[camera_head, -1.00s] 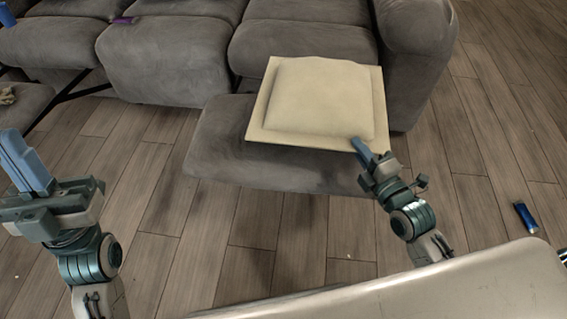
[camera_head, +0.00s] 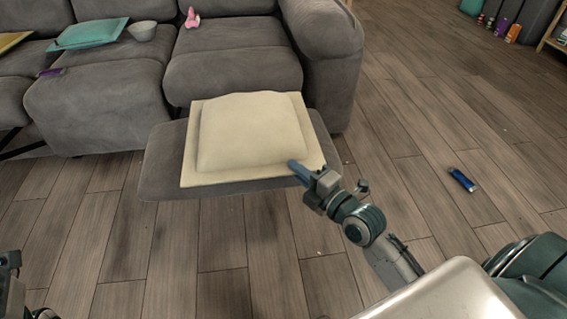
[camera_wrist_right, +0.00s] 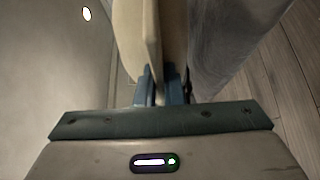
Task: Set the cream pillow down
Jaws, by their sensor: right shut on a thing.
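The cream pillow (camera_head: 250,133) is square with a flat border and lies roughly level over the grey footrest (camera_head: 160,172) of the sofa. My right gripper (camera_head: 296,168) is shut on the pillow's near right corner. In the right wrist view, the pillow's edge (camera_wrist_right: 153,35) runs between the blue fingers (camera_wrist_right: 158,88). I cannot tell whether the pillow's underside rests fully on the footrest. Only a part of my left gripper (camera_head: 8,262) shows at the lower left edge, and its fingers are out of the picture.
On the grey sofa (camera_head: 235,70) lie a teal pillow (camera_head: 88,34), a bowl (camera_head: 142,31), a pink toy (camera_head: 192,18) and a purple item (camera_head: 50,72). A blue can (camera_head: 462,180) lies on the wooden floor at right. Several items stand at the far right. The floor in front is mostly clear.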

